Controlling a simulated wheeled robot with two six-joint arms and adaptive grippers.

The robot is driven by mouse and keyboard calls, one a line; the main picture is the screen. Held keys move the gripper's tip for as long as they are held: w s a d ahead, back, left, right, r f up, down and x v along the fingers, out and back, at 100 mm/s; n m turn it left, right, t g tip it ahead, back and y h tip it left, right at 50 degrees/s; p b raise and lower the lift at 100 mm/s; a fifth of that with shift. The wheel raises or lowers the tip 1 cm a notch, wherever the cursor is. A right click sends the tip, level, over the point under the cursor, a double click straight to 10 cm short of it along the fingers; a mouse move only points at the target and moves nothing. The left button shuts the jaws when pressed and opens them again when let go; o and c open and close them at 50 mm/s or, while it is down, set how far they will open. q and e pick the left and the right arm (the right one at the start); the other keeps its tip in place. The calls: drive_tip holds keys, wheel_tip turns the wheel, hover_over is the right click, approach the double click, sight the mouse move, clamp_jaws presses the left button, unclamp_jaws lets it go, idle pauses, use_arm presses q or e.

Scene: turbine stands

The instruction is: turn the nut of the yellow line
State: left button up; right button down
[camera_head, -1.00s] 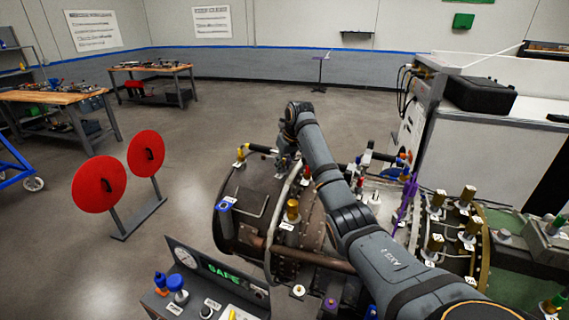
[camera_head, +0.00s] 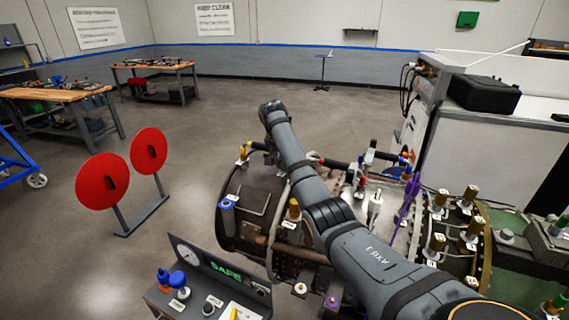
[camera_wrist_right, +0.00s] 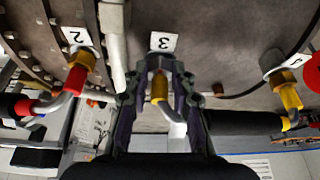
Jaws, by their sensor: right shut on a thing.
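In the right wrist view, my right gripper (camera_wrist_right: 159,76) has its fingers on both sides of a yellow nut (camera_wrist_right: 158,90) on a bent grey pipe, below an upside-down tag 3 (camera_wrist_right: 163,42). It is shut on that nut; the exact contact is partly hidden by the fingers. A red-and-brass fitting (camera_wrist_right: 80,72) stands to the left by tag 2, and another yellow fitting (camera_wrist_right: 290,96) to the right by a further tag. In the head view my right arm hides the gripper and the nut. My left gripper is not in view.
The turbine casing (camera_head: 240,240) carries several hoses and brass fittings (camera_head: 438,243). A purple tool-like piece (camera_head: 408,196) stands right of the arm. A console reading SAFE (camera_head: 222,272) is at the front. Two red discs (camera_head: 103,181) stand left, with open floor beyond.

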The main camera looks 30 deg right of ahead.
drive_tip(key=shift+w+r+m, duration=0.2)
drive_tip(key=shift+r+m, duration=0.15)
drive_tip(key=shift+m, duration=0.65)
drive_tip(key=c, duration=1.3)
unclamp_jaws()
drive_tip(key=shift+o, duration=1)
drive_tip(key=shift+f, duration=0.1)
drive_tip(key=shift+s+f, duration=0.1)
drive_tip(key=shift+f, duration=0.1)
